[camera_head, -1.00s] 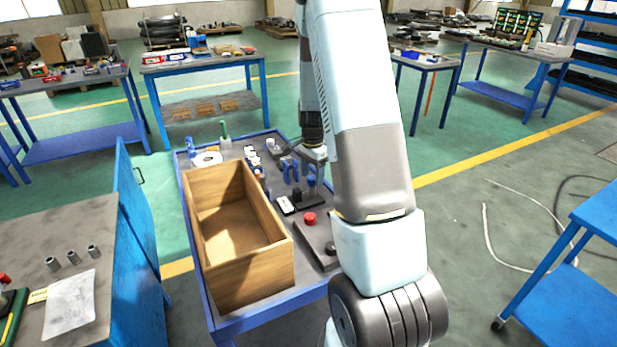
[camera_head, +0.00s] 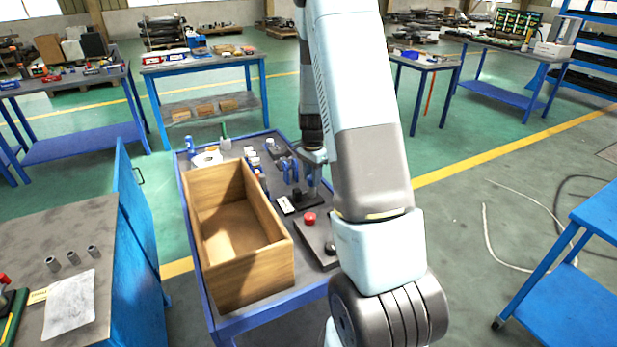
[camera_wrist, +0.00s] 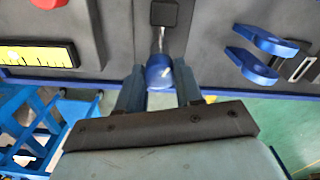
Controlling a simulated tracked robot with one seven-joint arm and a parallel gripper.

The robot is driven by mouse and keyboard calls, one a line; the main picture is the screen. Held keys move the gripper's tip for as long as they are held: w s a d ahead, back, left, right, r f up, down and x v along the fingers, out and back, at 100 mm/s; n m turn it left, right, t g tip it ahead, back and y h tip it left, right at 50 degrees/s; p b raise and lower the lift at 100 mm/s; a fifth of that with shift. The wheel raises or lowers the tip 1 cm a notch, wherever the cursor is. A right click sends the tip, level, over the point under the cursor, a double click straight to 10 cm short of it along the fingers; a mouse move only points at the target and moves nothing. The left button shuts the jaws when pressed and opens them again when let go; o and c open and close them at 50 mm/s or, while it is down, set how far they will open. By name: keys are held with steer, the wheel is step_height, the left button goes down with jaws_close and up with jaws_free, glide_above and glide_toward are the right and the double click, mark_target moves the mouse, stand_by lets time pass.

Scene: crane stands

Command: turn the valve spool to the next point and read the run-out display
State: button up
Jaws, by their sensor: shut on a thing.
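My gripper (camera_wrist: 159,88) is shut on a blue round-ended knob (camera_wrist: 159,74) in the wrist view. A short metal shaft (camera_wrist: 160,40) runs from the knob to a black block (camera_wrist: 164,13). I cannot tell whether this piece is the valve spool or part of its stand. A yellow-and-black marked panel (camera_wrist: 36,55) lies left of it. In the head view a small white-faced panel (camera_head: 286,205), perhaps the display, stands by the stand; no reading is legible. Two blue forked supports (camera_wrist: 260,48) sit to the right in the wrist view. My arm hides part of the stand.
A large open wooden box (camera_head: 262,270) fills the left of the blue-edged cart (camera_head: 204,318). A red button (camera_head: 309,218) is near the stand, and small parts lie at the cart's back. A blue-sided bench (camera_head: 100,215) stands close on the left.

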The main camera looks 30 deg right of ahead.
steer(key=shift+a, duration=0.5)
steer(key=shift+c, duration=0.2)
steer(key=shift+d+r, duration=0.1)
steer(key=shift+d, duration=0.35)
steer(key=shift+w, duration=0.1)
steer(key=shift+d+n, duration=0.1)
steer(key=shift+n, duration=0.2)
steer(key=n, duration=1.1)
steer(key=shift+n, duration=0.4)
steer(key=n, duration=1.1)
steer(key=shift+n, duration=0.3)
